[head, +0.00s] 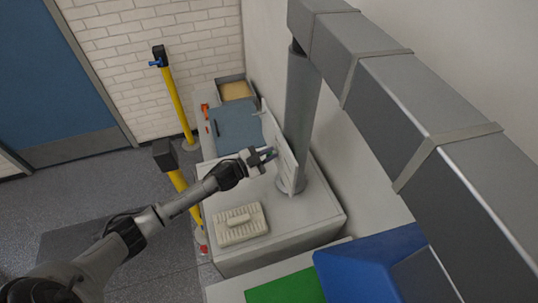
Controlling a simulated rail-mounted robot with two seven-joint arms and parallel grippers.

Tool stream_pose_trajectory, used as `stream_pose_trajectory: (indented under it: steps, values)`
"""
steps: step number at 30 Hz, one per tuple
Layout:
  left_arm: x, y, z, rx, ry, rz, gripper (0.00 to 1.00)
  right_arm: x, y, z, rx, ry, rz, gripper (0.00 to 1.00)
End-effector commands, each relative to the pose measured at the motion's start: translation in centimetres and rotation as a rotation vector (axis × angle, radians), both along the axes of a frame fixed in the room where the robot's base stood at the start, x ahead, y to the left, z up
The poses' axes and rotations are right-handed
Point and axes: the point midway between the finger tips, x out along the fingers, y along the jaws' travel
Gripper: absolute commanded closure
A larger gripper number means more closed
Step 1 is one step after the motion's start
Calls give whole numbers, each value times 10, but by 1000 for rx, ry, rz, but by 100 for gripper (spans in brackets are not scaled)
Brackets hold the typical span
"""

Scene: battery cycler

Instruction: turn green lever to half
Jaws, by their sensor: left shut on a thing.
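My left gripper (268,155) reaches in from the left to the face of an upright, slightly tilted white panel (282,146). Its fingers are shut on a small part at the panel, which they mostly hide. I cannot make out a green lever or its angle; the gripper covers the spot. The panel stands on a white cabinet top beside a grey column (301,115). My right gripper is not in view.
A ribbed cream block (240,224) lies on the cabinet top (300,222) in front of the panel. A blue-grey plate (236,128) and an open box (236,89) are behind. Yellow posts (178,100) stand left. Blue and green surfaces (286,288) are at the lower right.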

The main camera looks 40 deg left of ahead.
Motion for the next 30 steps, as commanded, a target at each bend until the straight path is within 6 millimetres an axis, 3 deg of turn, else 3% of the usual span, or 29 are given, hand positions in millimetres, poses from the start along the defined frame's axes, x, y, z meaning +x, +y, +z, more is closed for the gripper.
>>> stream_pose_trajectory:
  steps: [13, 30]
  values:
    - [-3, -6, -5, 198, -128, -1, 100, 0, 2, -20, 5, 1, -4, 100]
    - [-4, -6, -5, 238, -151, -1, 100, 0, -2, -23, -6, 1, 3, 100]
